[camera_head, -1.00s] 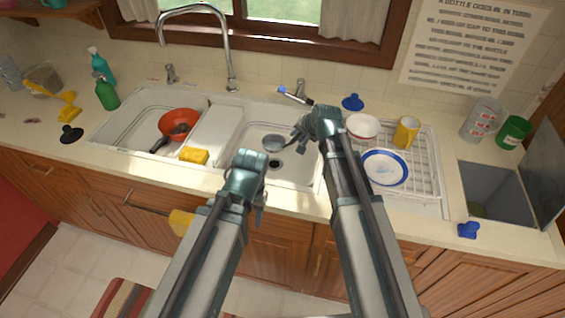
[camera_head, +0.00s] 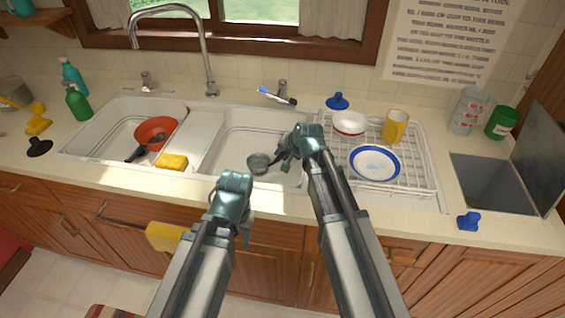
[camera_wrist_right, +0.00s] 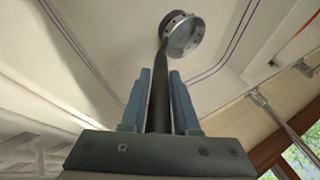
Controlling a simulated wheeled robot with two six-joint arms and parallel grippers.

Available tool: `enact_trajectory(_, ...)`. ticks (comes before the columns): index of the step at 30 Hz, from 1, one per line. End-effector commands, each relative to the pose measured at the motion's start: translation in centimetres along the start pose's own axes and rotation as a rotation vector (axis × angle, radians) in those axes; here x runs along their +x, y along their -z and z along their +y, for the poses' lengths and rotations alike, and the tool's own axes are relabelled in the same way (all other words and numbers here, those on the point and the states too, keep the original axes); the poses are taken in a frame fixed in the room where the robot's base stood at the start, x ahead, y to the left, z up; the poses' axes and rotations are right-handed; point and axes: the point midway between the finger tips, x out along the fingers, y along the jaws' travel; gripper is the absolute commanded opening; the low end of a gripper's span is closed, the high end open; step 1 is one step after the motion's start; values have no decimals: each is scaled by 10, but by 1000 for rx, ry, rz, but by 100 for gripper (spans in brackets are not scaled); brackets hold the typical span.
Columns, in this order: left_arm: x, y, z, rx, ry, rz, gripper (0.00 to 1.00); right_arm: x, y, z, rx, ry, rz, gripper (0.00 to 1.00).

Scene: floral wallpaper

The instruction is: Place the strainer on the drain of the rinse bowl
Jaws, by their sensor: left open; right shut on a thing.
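The strainer (camera_head: 258,163) is a small round grey metal cup on a dark handle. It appears over the front part of the rinse bowl (camera_head: 262,124), the white right-hand basin. My right gripper (camera_head: 287,149) is shut on its handle; in the right wrist view the fingers (camera_wrist_right: 156,85) clasp the handle, with the perforated cup (camera_wrist_right: 183,35) at its far end. The drain is hidden in the head view, apparently behind the strainer. I cannot tell whether the strainer touches the basin. My left gripper (camera_head: 234,185) is open and empty near the counter's front edge.
The left basin holds a red bowl (camera_head: 157,129); a yellow sponge (camera_head: 172,161) lies by the divider. A dish rack (camera_head: 408,178) with a plate, bowl and yellow mug stands right. The faucet (camera_head: 207,60) rises behind. A brush (camera_head: 277,97) lies at the back rim.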

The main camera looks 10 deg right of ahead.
Motion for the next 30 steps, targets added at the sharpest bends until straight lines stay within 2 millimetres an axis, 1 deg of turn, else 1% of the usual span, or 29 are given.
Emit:
enact_trajectory(1, 13, 1, 1, 0, 0, 0, 47, 11, -4, 7, 0, 0, 0, 0)
enact_trajectory(3, 19, 1, 2, 0, 0, 0, 47, 16, -6, 10, 0, 0, 0, 0)
enact_trajectory(12, 18, 1, 2, 0, 0, 0, 47, 14, -6, 9, 0, 0, 0, 0)
enact_trajectory(16, 22, 1, 2, 0, 0, 0, 47, 18, -8, 11, 0, 0, 0, 0)
enact_trajectory(17, 21, 1, 2, 0, 0, 0, 47, 17, -7, 10, 0, 0, 0, 33)
enact_trajectory(21, 20, 1, 2, 0, 0, 0, 47, 17, -7, 10, 0, 0, 0, 58)
enact_trajectory(22, 20, 1, 2, 0, 0, 0, 47, 17, -7, 10, 0, 0, 0, 59)
enact_trajectory(30, 20, 1, 2, 0, 0, 0, 47, 16, -7, 10, 0, 0, 0, 59)
